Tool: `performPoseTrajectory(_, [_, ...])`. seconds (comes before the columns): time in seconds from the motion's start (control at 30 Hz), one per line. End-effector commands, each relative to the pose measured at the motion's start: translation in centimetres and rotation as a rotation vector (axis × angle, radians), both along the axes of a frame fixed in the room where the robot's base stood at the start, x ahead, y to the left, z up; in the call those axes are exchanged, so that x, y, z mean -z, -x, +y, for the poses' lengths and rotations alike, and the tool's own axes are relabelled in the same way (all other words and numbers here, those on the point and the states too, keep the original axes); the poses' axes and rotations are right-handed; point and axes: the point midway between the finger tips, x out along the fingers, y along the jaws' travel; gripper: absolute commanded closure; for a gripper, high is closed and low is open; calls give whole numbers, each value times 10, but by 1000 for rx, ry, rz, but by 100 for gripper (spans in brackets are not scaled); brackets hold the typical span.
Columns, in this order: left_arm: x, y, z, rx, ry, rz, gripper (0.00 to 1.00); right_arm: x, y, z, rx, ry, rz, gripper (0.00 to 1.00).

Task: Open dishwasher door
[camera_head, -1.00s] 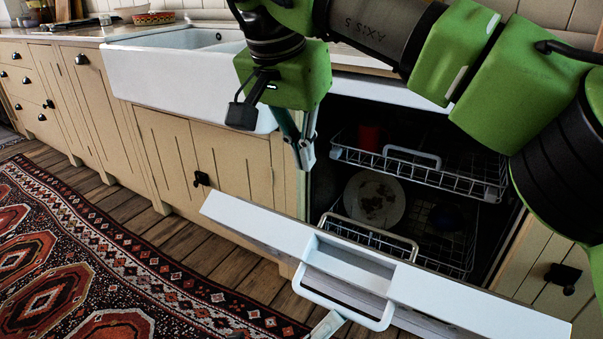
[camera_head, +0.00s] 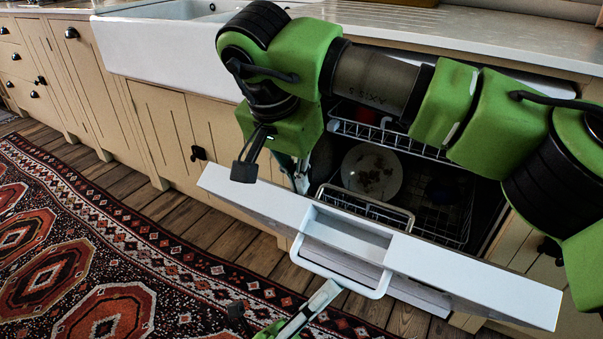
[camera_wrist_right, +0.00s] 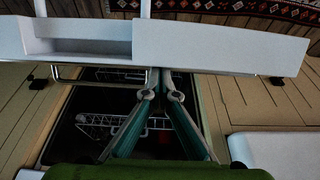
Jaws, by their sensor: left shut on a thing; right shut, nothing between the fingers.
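The dishwasher door (camera_head: 470,285) is white and tilted partly open, with dark racks visible behind it. Its white bar handle (camera_head: 345,287) is on the outer face. My left gripper (camera_head: 332,287), low in the head view, is shut on this handle. My right gripper (camera_head: 302,186) is shut and empty, pointing down just behind the door's top edge, near its left part. In the right wrist view its closed fingertips (camera_wrist_right: 160,78) are beside the door's inner edge, and the door (camera_wrist_right: 210,45) spans the top. I cannot tell whether they touch it.
The upper rack (camera_head: 390,140) and lower rack (camera_head: 440,215) are inside, with a plate (camera_head: 372,172) in the lower one. Cabinets (camera_head: 165,125) and a white sink (camera_head: 165,48) stand to the left. A patterned rug (camera_head: 110,255) covers the floor in front.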

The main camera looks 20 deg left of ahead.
Motion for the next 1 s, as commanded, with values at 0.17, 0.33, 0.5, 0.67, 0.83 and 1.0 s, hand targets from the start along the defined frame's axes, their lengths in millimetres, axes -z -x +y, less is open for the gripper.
performPoseTrajectory(0.17, [-7,-1,6,-9,15,-14,100,0,2,0,-1,0,0,100])
performPoseTrajectory(0.33, [-8,-1,6,-10,14,-14,100,14,24,6,-7,3,4,100])
performPoseTrajectory(0.5, [-8,-3,6,-13,15,-11,100,25,41,9,-11,4,10,100])
performPoseTrajectory(0.67, [-7,-3,6,-13,16,-9,100,25,42,10,-11,1,11,100])
performPoseTrajectory(0.83, [-7,-3,5,-12,17,-7,74,25,41,10,-12,-2,11,100])
performPoseTrajectory(1.0, [-6,-2,4,-9,16,-8,74,24,40,10,-10,-3,9,100])
